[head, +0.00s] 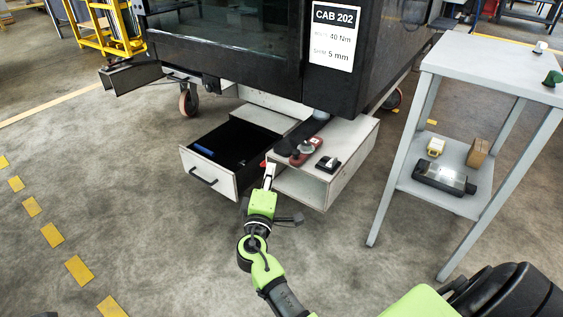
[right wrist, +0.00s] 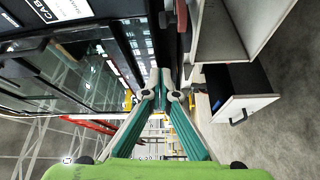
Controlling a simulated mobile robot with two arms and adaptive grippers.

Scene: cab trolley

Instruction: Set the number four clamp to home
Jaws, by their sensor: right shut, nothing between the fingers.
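My right gripper (head: 269,176) is in front of the open shelf box under the cab, at its left front edge. In the right wrist view its fingers (right wrist: 160,82) are together with nothing between them. A red and dark device (head: 305,150), possibly a clamp, lies on the box top, beyond and right of the gripper. A small red piece (head: 263,163) shows beside the fingertips; I cannot tell what it belongs to. A red part also shows at the top of the right wrist view (right wrist: 181,16). I can read no number four marking. My left gripper is not in view.
The shelf box (head: 330,184) has a small black item (head: 328,164) on top. An open drawer (head: 208,174) with a blue item inside juts out left of it. The cab (head: 225,55) overhangs both. A grey table (head: 480,68) stands right; the floor in front is clear.

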